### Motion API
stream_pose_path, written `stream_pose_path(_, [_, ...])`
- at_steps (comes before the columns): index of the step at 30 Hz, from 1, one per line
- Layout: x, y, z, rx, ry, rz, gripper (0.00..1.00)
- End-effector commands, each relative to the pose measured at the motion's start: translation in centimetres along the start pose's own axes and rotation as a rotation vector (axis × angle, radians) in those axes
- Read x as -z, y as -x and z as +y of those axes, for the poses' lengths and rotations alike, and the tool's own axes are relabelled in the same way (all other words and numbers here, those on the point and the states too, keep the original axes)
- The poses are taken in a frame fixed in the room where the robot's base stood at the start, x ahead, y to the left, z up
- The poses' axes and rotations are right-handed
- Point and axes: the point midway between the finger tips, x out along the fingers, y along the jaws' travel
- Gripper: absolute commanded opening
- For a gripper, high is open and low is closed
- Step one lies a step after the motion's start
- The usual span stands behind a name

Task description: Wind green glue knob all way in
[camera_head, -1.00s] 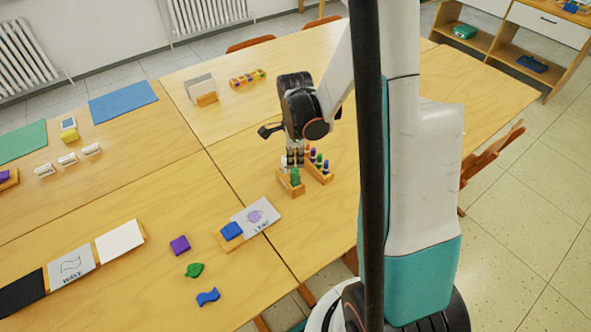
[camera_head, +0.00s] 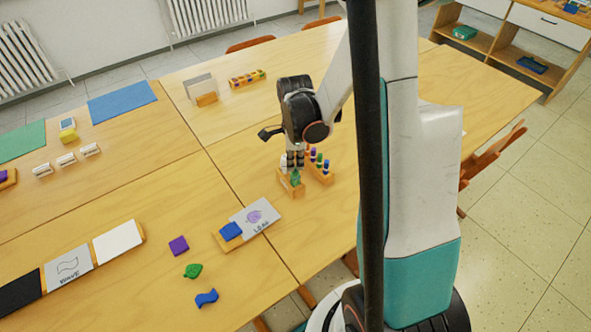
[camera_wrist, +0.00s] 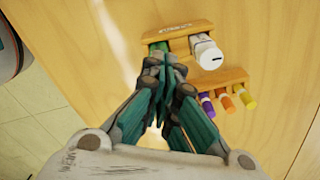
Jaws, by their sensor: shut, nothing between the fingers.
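The green glue stick (camera_head: 296,179) stands in a small wooden holder (camera_head: 283,184) near the table's right part. In the wrist view, part of its green body (camera_wrist: 157,47) shows in the holder (camera_wrist: 180,32), beside a white glue stick (camera_wrist: 206,52). My gripper (camera_head: 295,166) points down just above the green glue. In the wrist view my gripper's fingertips (camera_wrist: 166,66) are drawn together beside the green glue and partly cover it. Nothing shows between them. The fingers hide the glue's knob, and I cannot tell whether they touch it.
A second wooden holder (camera_wrist: 232,76) with purple, orange and yellow sticks stands close by. Bare tabletop lies to the left of the glue holder.

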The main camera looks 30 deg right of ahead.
Motion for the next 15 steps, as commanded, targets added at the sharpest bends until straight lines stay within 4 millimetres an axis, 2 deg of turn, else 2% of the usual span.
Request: stream_pose_path(15, [0.0,-0.43,0.0,0.0,0.0,0.0,0.0])
